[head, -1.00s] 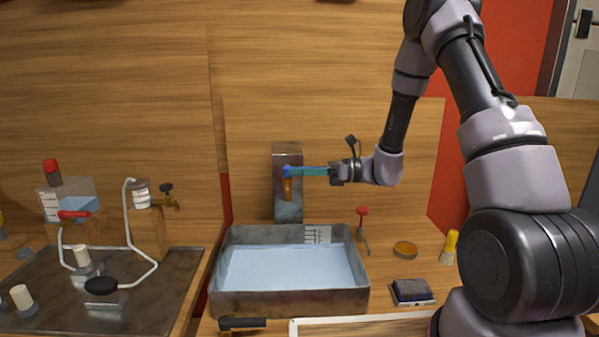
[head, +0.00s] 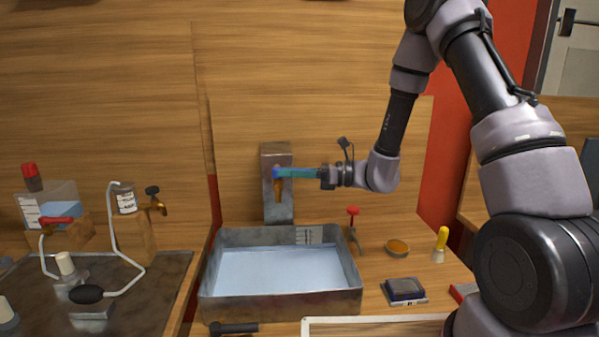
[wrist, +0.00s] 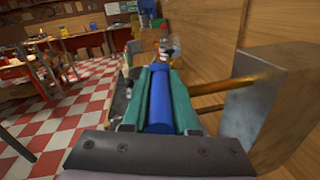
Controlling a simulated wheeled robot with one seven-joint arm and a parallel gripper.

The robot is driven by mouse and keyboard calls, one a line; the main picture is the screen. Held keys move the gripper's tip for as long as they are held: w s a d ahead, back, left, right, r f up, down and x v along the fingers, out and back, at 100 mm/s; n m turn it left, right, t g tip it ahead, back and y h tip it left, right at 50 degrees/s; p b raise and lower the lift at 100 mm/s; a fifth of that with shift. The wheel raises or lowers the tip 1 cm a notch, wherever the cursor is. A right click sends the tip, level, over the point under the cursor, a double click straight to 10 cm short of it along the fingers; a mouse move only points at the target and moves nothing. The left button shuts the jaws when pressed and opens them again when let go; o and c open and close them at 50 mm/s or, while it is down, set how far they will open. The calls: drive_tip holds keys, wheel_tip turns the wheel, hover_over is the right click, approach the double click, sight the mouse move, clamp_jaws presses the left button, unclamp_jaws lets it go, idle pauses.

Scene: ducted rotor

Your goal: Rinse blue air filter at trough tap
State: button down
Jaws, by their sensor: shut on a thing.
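The trough tap (head: 279,190) has a brass spout on a grey metal post above the trough (head: 225,306). The brass spout also shows at right in the wrist view (wrist: 221,86). My gripper (head: 280,173) reaches in from the right at the tap. No water stream is visible below the spout.
A black-handled tool (head: 233,328) lies in front. Bottles and tubing crowd the left bench (head: 150,300). A wooden wall stands behind.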

drive_tip(key=shift+s+m+t, duration=0.15)
drive_tip(key=shift+m+t, duration=0.45)
drive_tip(key=shift+t, duration=0.4)
drive_tip(key=c, duration=0.7)
unclamp_jaws()
drive_tip(key=d, duration=0.3)
drive_tip(key=s+d, duration=0.1)
drive_tip(key=d, duration=0.3)
drive_tip(key=s+d, duration=0.1)
drive_tip(key=d, duration=0.2)
drive_tip(key=shift+d, duration=0.3)
drive_tip(key=shift+d, duration=0.1)
